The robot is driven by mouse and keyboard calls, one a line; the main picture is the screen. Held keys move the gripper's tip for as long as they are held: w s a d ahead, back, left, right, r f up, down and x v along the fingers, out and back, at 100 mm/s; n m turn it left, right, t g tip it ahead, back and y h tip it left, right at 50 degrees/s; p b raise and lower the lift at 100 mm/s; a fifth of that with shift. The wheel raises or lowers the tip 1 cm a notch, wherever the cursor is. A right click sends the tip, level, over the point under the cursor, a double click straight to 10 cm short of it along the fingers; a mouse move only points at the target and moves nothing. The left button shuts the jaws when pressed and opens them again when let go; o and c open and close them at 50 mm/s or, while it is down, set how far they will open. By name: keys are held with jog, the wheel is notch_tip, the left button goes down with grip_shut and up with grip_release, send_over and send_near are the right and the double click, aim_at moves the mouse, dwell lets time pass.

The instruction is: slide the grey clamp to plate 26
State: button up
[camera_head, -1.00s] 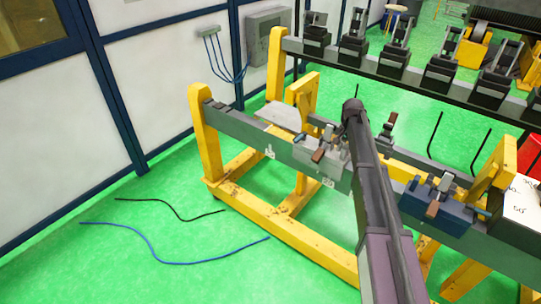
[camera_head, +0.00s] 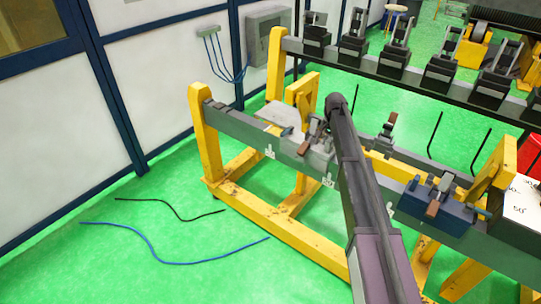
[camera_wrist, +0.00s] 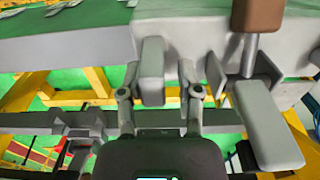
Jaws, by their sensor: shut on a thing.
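The grey clamp (camera_head: 319,160) sits on the long grey rail (camera_head: 240,126) in the head view, near the rail's left part. Its brown handle (camera_head: 304,148) points to the front. My gripper is mostly hidden behind my arm in the head view. In the wrist view my gripper (camera_wrist: 160,88) is shut on an upright grey part of the clamp (camera_wrist: 152,70), with the brown handle (camera_wrist: 257,15) to the right. Two small white number plates are on the rail's front face, one left of the clamp (camera_head: 270,152) and one below right of it (camera_head: 328,181); their numbers are too small to read surely.
A blue clamp (camera_head: 437,208) stands farther right on the rail, beside a white sign (camera_head: 522,203). A yellow upright (camera_head: 204,135) closes the rail's left end. A light flat plate (camera_head: 283,117) lies behind the rail. A rear rail (camera_head: 400,82) carries several black clamps.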

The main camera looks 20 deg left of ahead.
aim_at(289, 127)
jog(key=shift+w+a, duration=0.3)
jog(key=shift+a, duration=0.65)
jog(key=shift+w+a, duration=0.3)
jog(key=shift+a, duration=0.7)
jog(key=shift+w+a, duration=0.3)
jog(key=shift+a, duration=0.65)
jog(key=shift+w+a, duration=0.7)
jog(key=shift+a, duration=1.35)
jog(key=shift+w+a, duration=0.65)
jog(key=shift+a, duration=1.4)
jog(key=shift+w+a, duration=0.7)
jog(key=shift+a, duration=1.35)
jog(key=shift+w+a, duration=0.15)
jog(key=shift+a, duration=0.35)
jog(key=shift+d, duration=0.3)
jog(key=shift+o, duration=1.4)
jog(key=shift+r, duration=0.1)
notch_tip(289, 127, up, 10)
jog(key=p, duration=1)
